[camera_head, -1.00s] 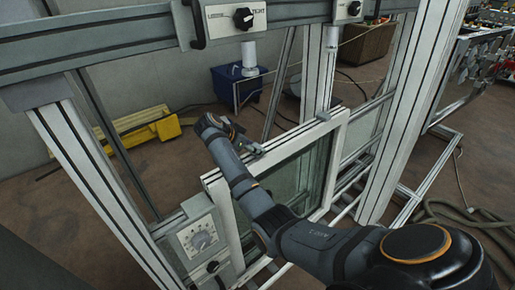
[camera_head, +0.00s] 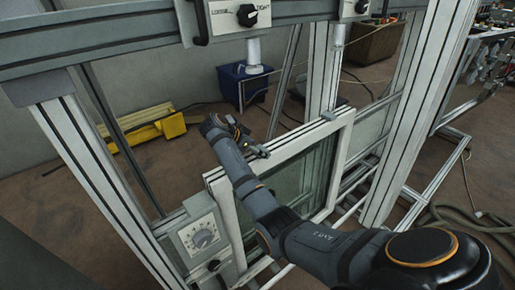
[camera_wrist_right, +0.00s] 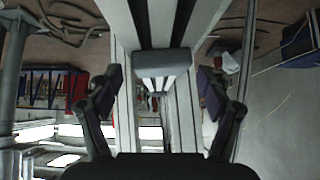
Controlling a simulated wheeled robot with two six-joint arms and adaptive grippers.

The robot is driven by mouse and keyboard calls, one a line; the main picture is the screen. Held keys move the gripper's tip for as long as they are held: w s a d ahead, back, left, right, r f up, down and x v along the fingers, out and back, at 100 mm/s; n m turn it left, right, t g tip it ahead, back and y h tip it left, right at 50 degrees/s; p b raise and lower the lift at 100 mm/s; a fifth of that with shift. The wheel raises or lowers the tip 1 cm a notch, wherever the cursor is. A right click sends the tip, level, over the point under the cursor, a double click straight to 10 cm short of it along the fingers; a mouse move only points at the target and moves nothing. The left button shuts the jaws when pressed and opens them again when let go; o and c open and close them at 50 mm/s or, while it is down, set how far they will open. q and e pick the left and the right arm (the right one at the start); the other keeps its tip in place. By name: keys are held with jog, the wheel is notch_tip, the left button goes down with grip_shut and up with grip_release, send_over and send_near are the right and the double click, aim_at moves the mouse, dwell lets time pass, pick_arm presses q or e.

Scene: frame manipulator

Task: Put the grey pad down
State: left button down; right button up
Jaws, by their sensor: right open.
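A grey pad (camera_wrist_right: 162,61) lies across a white, dark-slotted profile in the right wrist view, between my open right fingers and ahead of them. A gap shows on each side of it, so it is not gripped. In the head view my right gripper (camera_head: 257,151) is at the top rail of the white glazed frame (camera_head: 343,140), small and partly hidden by its own wrist. A light grey piece at its tips looks like the pad. In the wrist view the right gripper (camera_wrist_right: 161,80) has its fingers spread. My left gripper is not in view.
A larger metal frame surrounds the glazed one, with uprights (camera_head: 410,110) and a top beam carrying knobs (camera_head: 247,15). A dial box (camera_head: 203,238) is at lower left. A small grey block (camera_head: 329,115) sits at the rail's right end. Hoses lie on the floor at right.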

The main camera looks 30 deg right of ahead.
jog(key=shift+r+p, duration=0.3)
jog(key=shift+r, duration=0.3)
jog(key=b+v, duration=0.4)
jog(key=v, duration=0.7)
jog(key=shift+a+r, duration=0.15)
jog(key=shift+a, duration=0.1)
